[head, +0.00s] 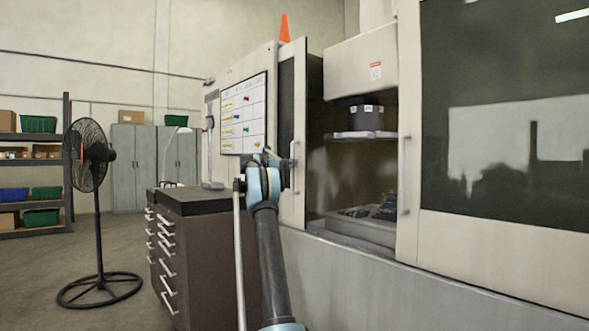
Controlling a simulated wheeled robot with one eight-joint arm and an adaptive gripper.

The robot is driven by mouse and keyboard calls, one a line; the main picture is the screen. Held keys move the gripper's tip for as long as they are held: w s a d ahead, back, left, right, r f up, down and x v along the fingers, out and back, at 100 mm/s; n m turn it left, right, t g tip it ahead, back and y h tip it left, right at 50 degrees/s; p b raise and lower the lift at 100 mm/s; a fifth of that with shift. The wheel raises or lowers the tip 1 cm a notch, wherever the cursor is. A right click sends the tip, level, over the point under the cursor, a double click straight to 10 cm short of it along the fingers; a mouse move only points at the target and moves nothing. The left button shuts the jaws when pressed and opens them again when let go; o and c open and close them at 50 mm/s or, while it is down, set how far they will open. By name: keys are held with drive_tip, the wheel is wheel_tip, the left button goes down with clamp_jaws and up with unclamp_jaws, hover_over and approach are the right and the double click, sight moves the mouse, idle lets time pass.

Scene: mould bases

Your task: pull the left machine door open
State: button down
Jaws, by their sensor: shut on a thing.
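The left machine door (299,100) is a pale panel with a narrow dark window, seen at a steep angle left of the machine's opening. Its vertical bar handle (295,153) is on the door's front. My gripper (288,175) is at the handle, shut on it; the fingers are small and partly hidden behind my wrist. The opening between the left door and the right door (408,120) is wide, and the machine's inside shows.
A brown drawer cabinet (205,245) stands left of my arm. A black fan (97,230) stands farther left, with open floor around it.

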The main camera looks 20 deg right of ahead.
drive_tip(key=shift+w+a, duration=0.15)
drive_tip(key=shift+w, duration=0.1)
drive_tip(key=c, duration=1.6)
unclamp_jaws()
drive_tip(key=shift+o, duration=0.2)
drive_tip(key=s+a, duration=0.1)
drive_tip(key=a, duration=1)
drive_tip(key=shift+s+a, duration=0.2)
drive_tip(key=shift+a, duration=0.2)
drive_tip(key=shift+s, duration=0.1)
